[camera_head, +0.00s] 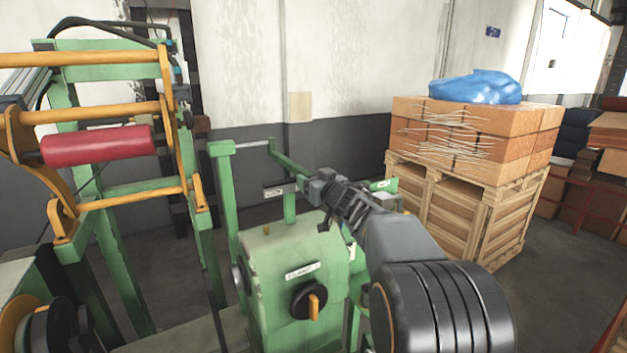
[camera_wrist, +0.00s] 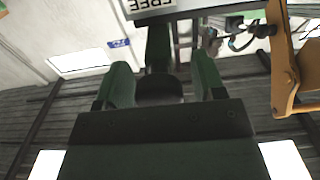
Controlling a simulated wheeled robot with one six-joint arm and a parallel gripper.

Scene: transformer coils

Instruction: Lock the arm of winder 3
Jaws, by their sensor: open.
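The green winder (camera_head: 292,262) stands in the lower middle of the head view, with a black knob with a yellow grip (camera_head: 312,302) on its front. Its small white label (camera_head: 302,270) is too small to read surely. A green arm (camera_head: 288,160) runs above the housing. My gripper (camera_head: 322,190) reaches in from the right, above the housing near the arm. In the wrist view, my open gripper (camera_wrist: 162,88) has its fingers apart, with a dark post (camera_wrist: 158,45) between or beyond them. A plate reading FREE (camera_wrist: 152,8) shows upside down beyond. Contact cannot be told.
A green frame with yellow bars (camera_head: 85,112) and a red roller (camera_head: 98,146) stands left. A yellow part (camera_wrist: 292,65) is at the wrist view's right. A wooden crate (camera_head: 470,205) with boxes and a blue bag (camera_head: 476,87) stands right. Floor is free right.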

